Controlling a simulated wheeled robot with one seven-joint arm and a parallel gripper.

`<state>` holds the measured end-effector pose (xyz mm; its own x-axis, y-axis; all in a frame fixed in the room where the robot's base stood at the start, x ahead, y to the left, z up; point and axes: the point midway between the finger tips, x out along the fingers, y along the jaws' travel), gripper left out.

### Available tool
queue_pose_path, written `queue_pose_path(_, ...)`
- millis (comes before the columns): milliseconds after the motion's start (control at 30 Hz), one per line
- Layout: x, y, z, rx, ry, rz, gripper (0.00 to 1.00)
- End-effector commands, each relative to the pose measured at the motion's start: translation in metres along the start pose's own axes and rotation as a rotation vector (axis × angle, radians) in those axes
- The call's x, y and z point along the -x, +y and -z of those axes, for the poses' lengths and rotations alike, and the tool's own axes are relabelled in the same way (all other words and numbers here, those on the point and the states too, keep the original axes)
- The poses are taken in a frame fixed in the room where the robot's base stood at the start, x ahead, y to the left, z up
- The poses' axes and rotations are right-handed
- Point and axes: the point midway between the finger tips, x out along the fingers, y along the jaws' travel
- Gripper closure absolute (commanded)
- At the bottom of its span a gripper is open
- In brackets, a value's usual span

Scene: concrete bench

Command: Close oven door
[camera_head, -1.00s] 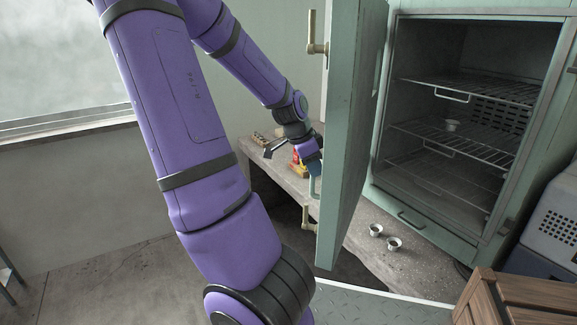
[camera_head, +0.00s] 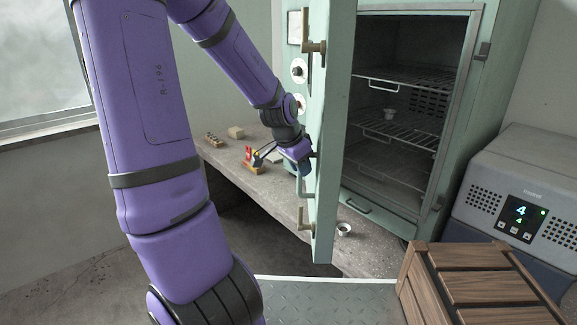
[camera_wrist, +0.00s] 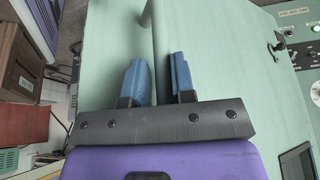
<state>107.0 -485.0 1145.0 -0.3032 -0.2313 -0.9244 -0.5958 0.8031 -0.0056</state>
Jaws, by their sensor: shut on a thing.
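The oven door (camera_head: 333,130) is a thick mint-green slab. It stands open, nearly edge-on in the head view, to the left of the open oven chamber (camera_head: 392,150). A pale green bar handle (camera_head: 303,188) sits on its left side, between two brass latches (camera_head: 312,46). My gripper (camera_head: 305,160) is at this handle, at the upper part of the bar. In the wrist view its two blue fingers (camera_wrist: 160,80) are close together against the green door (camera_wrist: 105,50), shut on the handle. The exact contact is hidden.
Wire racks and a small cup (camera_head: 389,113) are inside the oven. Another cup (camera_head: 344,229) sits on the concrete bench (camera_head: 225,165) below the door. A wooden crate (camera_head: 470,275) and a grey device (camera_head: 520,190) stand at right.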

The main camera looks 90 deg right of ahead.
Motion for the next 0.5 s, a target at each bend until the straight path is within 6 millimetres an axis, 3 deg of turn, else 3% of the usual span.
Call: queue_pose_path(500, -0.015, 0.031, 0.045, 0.093, 0.010, 0.046, 1.00)
